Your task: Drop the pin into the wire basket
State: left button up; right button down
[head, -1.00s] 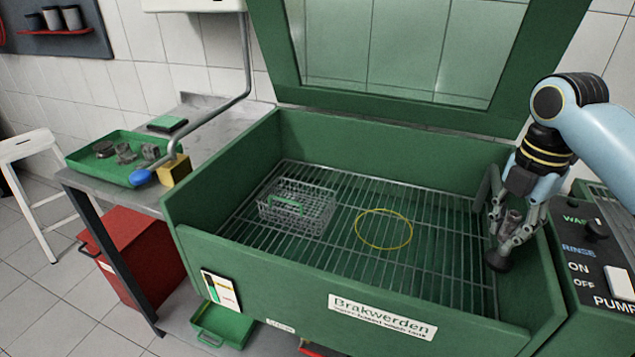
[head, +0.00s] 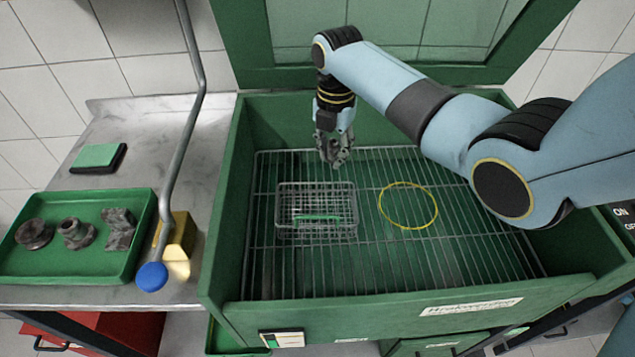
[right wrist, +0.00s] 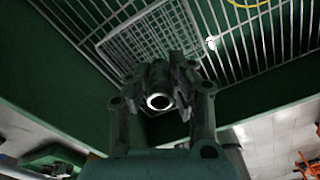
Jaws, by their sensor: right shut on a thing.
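The wire basket (head: 316,232) stands on the rack inside the green wash tank, left of the middle, with a green handle on its near side. My right gripper (head: 335,160) points down over the tank, just beyond the basket's back rim in the head view. In the right wrist view, it is shut on the pin (right wrist: 159,100), a grey metal tube with a bright ring-shaped end. The basket mesh (right wrist: 148,38) shows beyond the pin there. The pin is hard to make out between the fingers in the head view. My left gripper is not in view.
The slatted rack (head: 400,255) is clear apart from the basket and a yellow ring (head: 408,206) to its right. The green tank walls (head: 222,210) surround it. A tray of dark parts (head: 75,272) and a blue-tipped pipe (head: 182,150) are at left.

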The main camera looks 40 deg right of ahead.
pick_arm(q)
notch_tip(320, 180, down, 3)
jog(key=b, duration=0.4)
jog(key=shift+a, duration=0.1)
pick_arm(e)
jog(key=shift+n, duration=0.4)
jog(key=f, duration=0.1)
jog(key=a+f, duration=0.1)
jog(key=f, duration=0.1)
jog(key=a+f, duration=0.1)
jog(key=shift+w+a+f, duration=0.1)
jog(key=shift+w+f, duration=0.15)
jog(key=shift+w, duration=0.05)
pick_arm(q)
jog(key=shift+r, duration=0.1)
pick_arm(e)
jog(key=c, duration=1.1)
grip_release()
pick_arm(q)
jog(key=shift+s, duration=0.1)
pick_arm(e)
notch_tip(320, 180, up, 12)
